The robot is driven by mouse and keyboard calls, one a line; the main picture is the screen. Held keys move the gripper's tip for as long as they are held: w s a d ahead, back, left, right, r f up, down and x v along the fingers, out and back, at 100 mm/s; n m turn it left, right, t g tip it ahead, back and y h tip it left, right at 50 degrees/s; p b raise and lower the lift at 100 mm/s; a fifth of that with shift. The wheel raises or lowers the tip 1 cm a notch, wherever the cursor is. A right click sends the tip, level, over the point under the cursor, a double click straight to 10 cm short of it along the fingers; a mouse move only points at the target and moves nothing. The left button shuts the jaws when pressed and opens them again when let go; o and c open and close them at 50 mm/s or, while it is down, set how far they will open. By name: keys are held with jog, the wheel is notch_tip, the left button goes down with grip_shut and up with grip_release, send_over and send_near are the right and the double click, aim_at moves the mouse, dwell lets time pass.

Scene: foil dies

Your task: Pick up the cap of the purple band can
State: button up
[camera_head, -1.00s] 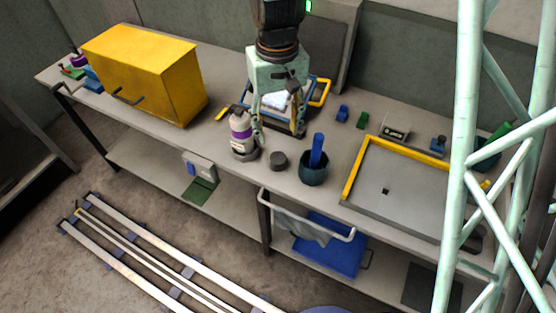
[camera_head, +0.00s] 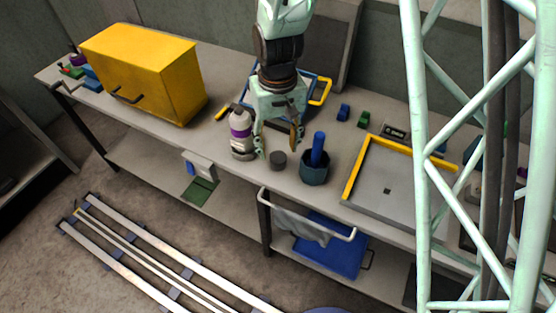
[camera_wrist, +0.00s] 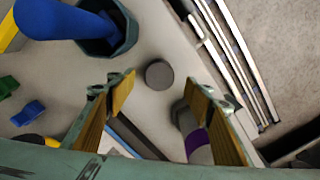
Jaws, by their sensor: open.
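The cap is a small dark grey round disc (camera_head: 278,160) lying on the bench, apart from the can. In the wrist view the cap (camera_wrist: 159,74) shows between and just beyond my fingertips. The purple band can (camera_head: 241,133) stands upright to the left of the cap, white-grey with a purple band. In the wrist view the can (camera_wrist: 196,142) is partly hidden behind the right finger. My gripper (camera_head: 278,147) is open and empty, pointing down over the cap, fingers spread to either side. It is not seen touching the cap.
A dark teal cup (camera_head: 314,174) holding a blue-handled tool (camera_head: 318,148) stands close to the right of the cap. A yellow cabinet (camera_head: 145,72) stands at the left, and a yellow-edged tray (camera_head: 400,185) lies at the right. The bench's front edge is near the cap.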

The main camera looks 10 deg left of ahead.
aim_at(278, 157)
jog(key=shift+f, duration=0.25)
jog(key=shift+f+b, duration=0.45)
jog(key=shift+f, duration=2)
jog(key=c, duration=0.7)
